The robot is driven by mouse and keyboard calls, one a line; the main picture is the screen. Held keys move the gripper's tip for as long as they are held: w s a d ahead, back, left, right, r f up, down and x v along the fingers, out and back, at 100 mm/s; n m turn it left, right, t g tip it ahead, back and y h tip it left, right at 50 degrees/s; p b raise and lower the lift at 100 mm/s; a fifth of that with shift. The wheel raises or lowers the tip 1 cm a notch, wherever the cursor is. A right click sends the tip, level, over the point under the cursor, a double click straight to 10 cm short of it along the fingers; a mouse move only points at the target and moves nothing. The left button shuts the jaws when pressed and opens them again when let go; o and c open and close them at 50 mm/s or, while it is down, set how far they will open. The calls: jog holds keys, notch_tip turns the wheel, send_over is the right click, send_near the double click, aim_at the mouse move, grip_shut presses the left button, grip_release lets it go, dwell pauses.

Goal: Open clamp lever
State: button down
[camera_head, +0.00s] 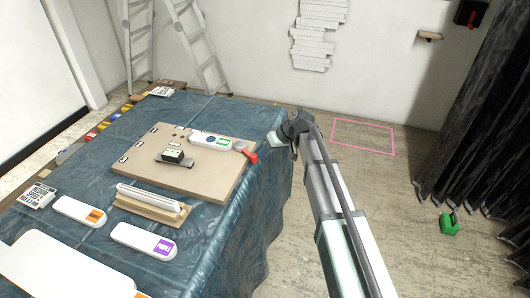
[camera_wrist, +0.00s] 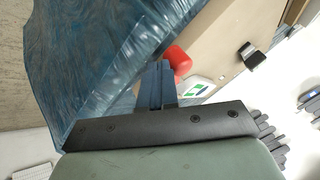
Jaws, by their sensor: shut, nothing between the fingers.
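The clamp lever is red (camera_head: 249,156) and sits at the right edge of a tan board on the table, beside a grey round part. In the wrist view the red lever (camera_wrist: 179,60) lies just beyond and to the right of the fingertips. My gripper (camera_head: 272,145) is at the table's right edge, right of the lever. In the wrist view my gripper's (camera_wrist: 160,68) dark fingers are together, with nothing between them. They look close to the lever, but I cannot tell whether they touch it. The lever's far end is partly hidden by the fingers in the wrist view.
The tan board (camera_head: 150,178) carries a white device (camera_head: 210,141) with a green label and a small dark block (camera_head: 174,158). A blue sheet (camera_head: 95,160) covers the table. White handheld devices lie at the front left. The floor right of my arm is mostly clear.

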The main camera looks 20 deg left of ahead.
jog(key=shift+s, duration=0.3)
jog(key=shift+m, duration=0.3)
jog(key=s+m+t, duration=0.1)
jog(key=s+a+m+t, duration=0.1)
jog(key=s+m+t, duration=0.1)
jog(key=s+m, duration=0.1)
jog(key=shift+a, duration=0.4)
jog(key=a+m, duration=0.1)
jog(key=s+a+m+t+h, duration=0.1)
jog(key=shift+s+m+t, duration=0.3)
jog(key=shift+s+a, duration=0.3)
jog(key=shift+a, duration=0.2)
jog(key=shift+s+a, duration=0.3)
jog(key=shift+a, duration=0.2)
